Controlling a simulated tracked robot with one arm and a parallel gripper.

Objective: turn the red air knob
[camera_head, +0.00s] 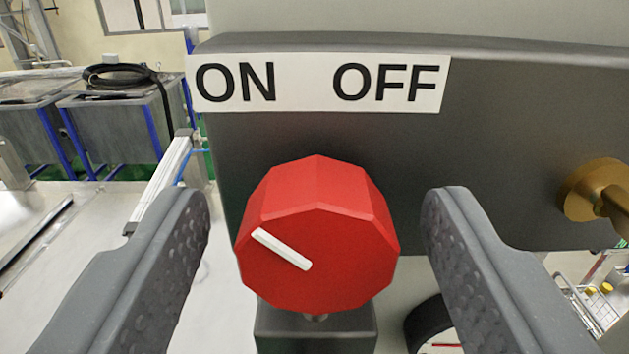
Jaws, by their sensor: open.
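The red air knob (330,235) is a large faceted knob in the middle of the view, in front of a dark grey panel. A white pointer mark (281,249) on its face slants toward the upper left, on the side of the word ON. A white label (318,83) above it reads ON at left and OFF at right. My gripper (318,215) is open, with one grey finger to the left of the knob and one to the right. Gaps show between both fingers and the knob. I cannot tell how far the knob lies in depth from the fingertips.
A brass fitting (597,190) sticks out of the dark panel (500,150) at right. A dark block (316,328) sits just below the knob, with a black ring-shaped part (432,325) beside it. Grey bins (110,120) stand in the left background.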

